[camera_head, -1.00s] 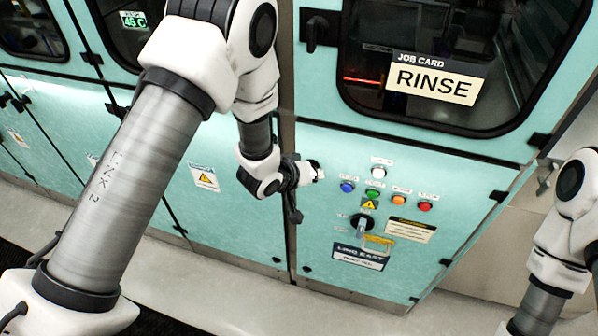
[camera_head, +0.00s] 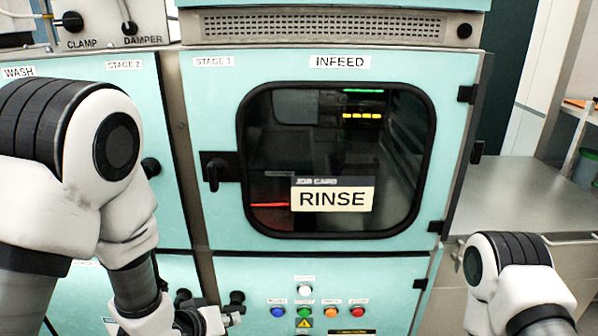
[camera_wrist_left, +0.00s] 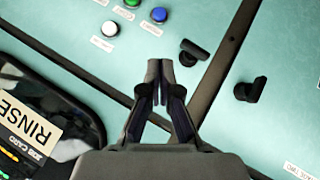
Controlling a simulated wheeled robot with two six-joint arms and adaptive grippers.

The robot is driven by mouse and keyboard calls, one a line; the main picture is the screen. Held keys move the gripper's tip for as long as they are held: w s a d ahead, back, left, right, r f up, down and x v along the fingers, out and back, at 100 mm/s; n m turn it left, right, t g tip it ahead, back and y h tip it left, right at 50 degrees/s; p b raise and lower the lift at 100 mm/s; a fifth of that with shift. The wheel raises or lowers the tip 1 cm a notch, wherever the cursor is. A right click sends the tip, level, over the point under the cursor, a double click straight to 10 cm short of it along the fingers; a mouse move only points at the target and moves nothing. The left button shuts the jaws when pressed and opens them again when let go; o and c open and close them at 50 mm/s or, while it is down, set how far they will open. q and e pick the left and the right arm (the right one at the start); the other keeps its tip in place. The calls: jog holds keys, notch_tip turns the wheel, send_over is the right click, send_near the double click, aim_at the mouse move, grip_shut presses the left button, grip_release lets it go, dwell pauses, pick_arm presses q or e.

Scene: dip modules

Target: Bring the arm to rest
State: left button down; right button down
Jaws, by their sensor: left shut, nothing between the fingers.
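My left arm (camera_head: 105,150) comes in from the left in the head view and reaches down to the lower edge. My left gripper (camera_head: 225,316) is partly cut off there, left of the button row. In the left wrist view the fingers (camera_wrist_left: 160,72) are shut with nothing between them, in front of the teal cabinet front. I cannot tell the exact gap to the panel. My right arm (camera_head: 515,280) shows at the lower right, but its gripper is out of view.
The infeed door (camera_head: 460,150) has a window with a RINSE card (camera_head: 333,196) and a black latch (camera_head: 215,172). Below are a white button (camera_head: 305,290) and a blue button (camera_head: 278,312). Black handles (camera_wrist_left: 193,53) stick out near the gripper. A grey counter (camera_head: 535,195) stands right.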

pick_arm(q)
jog(key=s+a+f+n+g+b, duration=0.1)
jog(key=s+f+g, duration=0.1)
jog(key=s+f, duration=0.35)
jog(key=s+a+f+n+g, duration=0.1)
jog(key=s+f, duration=0.1)
jog(key=f, duration=0.6)
jog(key=s+a+f+m+g+y, duration=0.2)
jog(key=s+a+f+g, duration=0.1)
jog(key=s+f, duration=0.3)
jog(key=s+a+f+m+g+y+b, duration=0.1)
jog(key=s+a+f, duration=0.3)
jog(key=s, duration=0.7)
notch_tip(320, 180, down, 3)
jog(key=shift+s+r+m+g+y+b, duration=0.15)
jog(key=shift+s+m+g+y+b, duration=0.25)
jog(key=shift+m+g, duration=0.5)
jog(key=shift+w+a, duration=0.1)
